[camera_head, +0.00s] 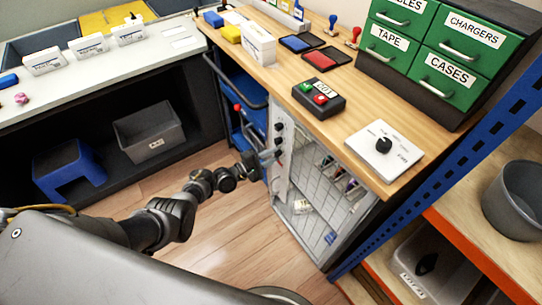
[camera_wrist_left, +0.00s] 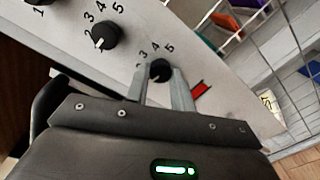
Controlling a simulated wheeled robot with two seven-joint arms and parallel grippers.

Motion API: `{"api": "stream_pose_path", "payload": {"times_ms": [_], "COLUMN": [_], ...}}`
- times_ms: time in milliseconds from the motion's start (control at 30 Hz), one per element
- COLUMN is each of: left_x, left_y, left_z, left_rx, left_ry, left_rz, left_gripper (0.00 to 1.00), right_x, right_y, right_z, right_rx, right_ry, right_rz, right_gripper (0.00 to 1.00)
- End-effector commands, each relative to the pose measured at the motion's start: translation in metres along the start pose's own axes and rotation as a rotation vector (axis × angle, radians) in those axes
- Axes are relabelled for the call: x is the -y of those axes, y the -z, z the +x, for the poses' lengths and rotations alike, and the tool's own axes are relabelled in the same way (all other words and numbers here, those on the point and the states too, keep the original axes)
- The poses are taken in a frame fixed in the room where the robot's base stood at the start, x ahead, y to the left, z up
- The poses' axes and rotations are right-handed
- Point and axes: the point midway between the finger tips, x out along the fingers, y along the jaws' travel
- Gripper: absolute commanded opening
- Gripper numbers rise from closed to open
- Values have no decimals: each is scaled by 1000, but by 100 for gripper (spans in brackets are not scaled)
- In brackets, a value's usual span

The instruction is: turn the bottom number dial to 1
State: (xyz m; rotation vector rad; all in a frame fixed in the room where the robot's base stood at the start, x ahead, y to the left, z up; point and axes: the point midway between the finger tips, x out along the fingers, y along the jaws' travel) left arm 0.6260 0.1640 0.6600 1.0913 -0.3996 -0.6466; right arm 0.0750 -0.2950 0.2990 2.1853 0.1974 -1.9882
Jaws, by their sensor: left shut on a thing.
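The bottom number dial (camera_wrist_left: 159,71) is a black knob on a pale panel, with numbers 3, 4 and 5 visible around it. My left gripper (camera_wrist_left: 158,77) is shut on this dial, one finger on each side. The fingers and gripper body hide its lower numbers, and I cannot tell where its pointer stands. In the head view my left gripper (camera_head: 268,155) reaches the front panel (camera_head: 284,178) of the wire-fronted cabinet under the counter. My right gripper is not in view.
A third dial (camera_wrist_left: 38,1) shows at the top edge. A red mark (camera_wrist_left: 201,90) lies right of the fingers. A wire mesh door (camera_head: 318,180) borders the panel, and a blue cart (camera_head: 247,115) stands left of it. The wooden floor (camera_head: 215,220) below the arm is clear.

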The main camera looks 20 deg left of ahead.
Motion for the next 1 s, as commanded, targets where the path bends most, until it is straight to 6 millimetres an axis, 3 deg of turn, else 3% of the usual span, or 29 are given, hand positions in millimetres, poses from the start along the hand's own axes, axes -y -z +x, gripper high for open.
{"api": "stream_pose_path", "payload": {"times_ms": [667,700,833,1000], "left_x": [0,0,0,0], "left_y": [1,1,0,0], "left_z": [0,0,0,0], "left_rx": [0,0,0,1], "left_ry": [-2,-2,-2,-1], "left_rz": [-55,-55,-55,-54], "left_gripper": [1,29,46,46], "right_x": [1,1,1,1], "right_y": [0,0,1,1], "right_z": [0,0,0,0], "right_rx": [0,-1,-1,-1], "right_ry": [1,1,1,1], "right_rz": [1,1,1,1], "right_gripper": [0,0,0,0]}}
